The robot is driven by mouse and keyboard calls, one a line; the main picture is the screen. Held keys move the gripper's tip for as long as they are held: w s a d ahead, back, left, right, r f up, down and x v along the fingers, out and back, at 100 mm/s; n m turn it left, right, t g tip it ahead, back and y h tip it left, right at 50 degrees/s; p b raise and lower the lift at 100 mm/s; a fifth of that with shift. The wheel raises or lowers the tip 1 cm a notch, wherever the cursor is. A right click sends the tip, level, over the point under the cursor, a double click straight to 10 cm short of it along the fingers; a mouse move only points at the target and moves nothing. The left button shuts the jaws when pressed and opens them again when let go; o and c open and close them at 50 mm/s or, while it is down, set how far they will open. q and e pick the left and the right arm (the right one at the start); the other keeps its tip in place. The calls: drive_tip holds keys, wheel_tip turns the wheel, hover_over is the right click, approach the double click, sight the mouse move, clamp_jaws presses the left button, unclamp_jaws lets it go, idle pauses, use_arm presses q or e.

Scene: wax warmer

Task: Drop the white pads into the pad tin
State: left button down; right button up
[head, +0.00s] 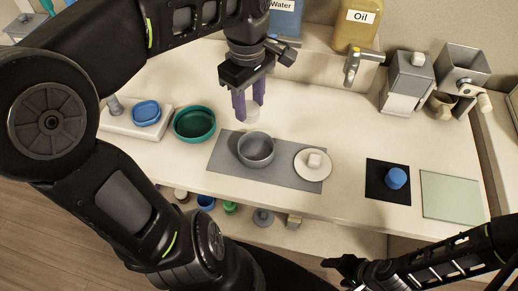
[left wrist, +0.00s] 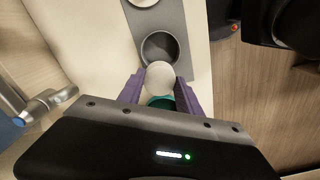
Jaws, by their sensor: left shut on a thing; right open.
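My left gripper (head: 248,108) has purple fingers and is shut on a white round pad (head: 252,115), held in the air behind the grey mat. In the left wrist view the pad (left wrist: 160,77) sits between the fingers (left wrist: 158,92), with part of a teal rim below it. The teal round open tin (head: 194,138) stands to the left of the mat, and the held pad is to the right of it and not over it. An open grey pot (head: 257,160) stands on the mat. My right gripper (head: 345,266) is open and empty at the front, below the table edge.
A white saucer (head: 300,172) with a white cube stands right of the pot on the grey mat (head: 222,165). A blue dish (head: 147,112) is at left, a blue cup (head: 396,178) on a black mat at right. Water and oil dispensers (head: 355,35) stand behind.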

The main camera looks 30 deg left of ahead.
sight(250, 120)
use_arm(q)
drive_tip(key=shift+f+b, duration=2.05)
drive_tip(key=shift+f, duration=0.95)
drive_tip(key=c, duration=0.7)
unclamp_jaws()
drive_tip(key=shift+r, duration=0.15)
drive_tip(key=shift+r, duration=0.25)
wheel_tip(250, 120, up, 7)
drive_tip(key=shift+r+p, duration=0.1)
drive_tip(key=shift+p, duration=0.6)
drive_tip(key=shift+s, duration=0.1)
